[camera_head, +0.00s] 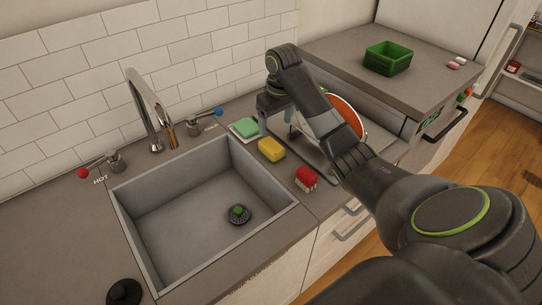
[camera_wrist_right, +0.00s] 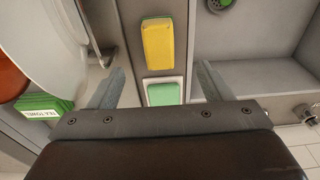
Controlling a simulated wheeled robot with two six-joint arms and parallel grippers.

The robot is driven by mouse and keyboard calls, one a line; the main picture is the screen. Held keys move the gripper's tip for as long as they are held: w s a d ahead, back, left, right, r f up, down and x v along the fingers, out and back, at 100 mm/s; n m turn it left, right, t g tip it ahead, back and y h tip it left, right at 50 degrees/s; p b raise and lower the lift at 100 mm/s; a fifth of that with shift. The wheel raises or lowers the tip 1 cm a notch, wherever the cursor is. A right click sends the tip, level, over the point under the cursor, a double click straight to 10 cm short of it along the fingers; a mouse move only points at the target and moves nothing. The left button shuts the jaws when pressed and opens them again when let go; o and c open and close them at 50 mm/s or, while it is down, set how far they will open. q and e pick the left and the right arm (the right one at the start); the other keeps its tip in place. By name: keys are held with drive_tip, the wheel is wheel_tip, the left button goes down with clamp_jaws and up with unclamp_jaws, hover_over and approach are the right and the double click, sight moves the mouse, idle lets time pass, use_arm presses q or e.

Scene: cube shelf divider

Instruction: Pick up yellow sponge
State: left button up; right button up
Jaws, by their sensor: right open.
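The yellow sponge (camera_head: 271,149) lies on the counter to the right of the sink, in front of a green sponge (camera_head: 244,127) on a white dish. My right gripper (camera_head: 262,118) is above the counter behind the yellow sponge, apart from it. In the right wrist view the yellow sponge (camera_wrist_right: 158,43) is beyond the fingertips, roughly in line with the gap between them. My right gripper (camera_wrist_right: 162,82) is open and empty there. The green sponge (camera_wrist_right: 164,93) shows between the fingers, below them. My left gripper is not in view.
The sink (camera_head: 205,205) with its drain is to the left. A red brush (camera_head: 306,178) lies in front of the yellow sponge. A rack with plates (camera_head: 349,107) stands close on the right. A tall faucet (camera_head: 146,105) stands behind the sink. A green crate (camera_head: 388,58) is on the raised counter.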

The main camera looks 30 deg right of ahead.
drive_tip(key=b, duration=0.4)
hover_over(272, 145)
drive_tip(key=s, duration=0.2)
drive_tip(key=f, duration=0.4)
drive_tip(key=shift+w+f, duration=0.15)
drive_tip(key=shift+w, duration=0.05)
drive_tip(key=shift+w+f+p, duration=0.15)
drive_tip(key=shift+f+p, duration=0.1)
drive_tip(key=shift+f, duration=0.45)
drive_tip(key=shift+w+f+p, duration=0.15)
drive_tip(key=shift+f+p, duration=0.05)
drive_tip(key=shift+f, duration=0.45)
drive_tip(key=shift+w+f+p, duration=0.15)
drive_tip(key=shift+w+f, duration=0.05)
drive_tip(key=shift+f, duration=0.55)
drive_tip(key=shift+w+f+p, duration=0.1)
drive_tip(key=shift+w+f, duration=0.15)
drive_tip(key=shift+f, duration=0.5)
drive_tip(key=shift+w+f+p, duration=0.15)
drive_tip(key=shift+w+f, duration=0.05)
drive_tip(key=shift+f, duration=0.55)
drive_tip(key=shift+f+p, duration=0.1)
drive_tip(key=shift+p, duration=0.3)
drive_tip(key=shift+c, duration=0.8)
drive_tip(key=c, duration=0.9)
drive_tip(key=shift+b, duration=0.45)
wheel_tip(272, 145, up, 10)
drive_tip(key=shift+r, duration=0.2)
